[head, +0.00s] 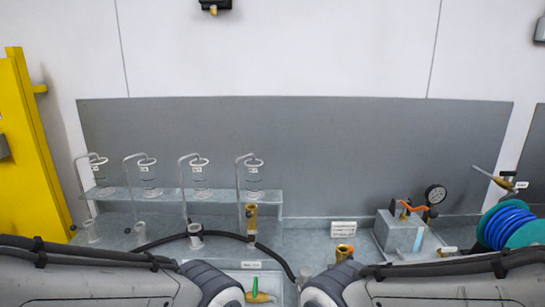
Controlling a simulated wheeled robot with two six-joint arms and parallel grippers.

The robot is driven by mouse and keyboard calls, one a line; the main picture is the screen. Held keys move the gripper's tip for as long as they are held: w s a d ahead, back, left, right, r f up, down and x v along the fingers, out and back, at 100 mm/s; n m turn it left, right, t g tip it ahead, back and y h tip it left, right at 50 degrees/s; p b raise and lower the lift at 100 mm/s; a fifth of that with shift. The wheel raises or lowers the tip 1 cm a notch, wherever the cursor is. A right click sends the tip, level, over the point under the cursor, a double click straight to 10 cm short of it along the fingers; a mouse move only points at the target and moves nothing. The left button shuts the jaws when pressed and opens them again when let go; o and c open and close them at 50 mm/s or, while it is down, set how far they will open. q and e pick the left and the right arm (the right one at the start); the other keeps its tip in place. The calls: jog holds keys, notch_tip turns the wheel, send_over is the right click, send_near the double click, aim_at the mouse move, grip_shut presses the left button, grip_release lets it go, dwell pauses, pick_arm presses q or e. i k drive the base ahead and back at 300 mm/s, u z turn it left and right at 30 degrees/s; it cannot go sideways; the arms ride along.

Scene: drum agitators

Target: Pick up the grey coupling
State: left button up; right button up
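Several grey, cup-shaped fittings stand on the bench at the left. One grey fitting (196,236) stands upright by the black hose, with others to its left (141,231) and at the far left (92,232). A small grey piece (305,272) shows at the bottom centre, beside my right arm and partly hidden. I cannot tell which of these is the grey coupling. My two arms enter from the lower left and lower right and bend down out of the picture. Neither gripper shows.
A black hose (265,243) curves across the bench. A brass fitting (345,252) and a white label (343,229) sit right of centre. A raised shelf (225,197) is behind.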

aim_at(305, 271)
jog(key=z, duration=0.05)
jog(key=i, duration=1)
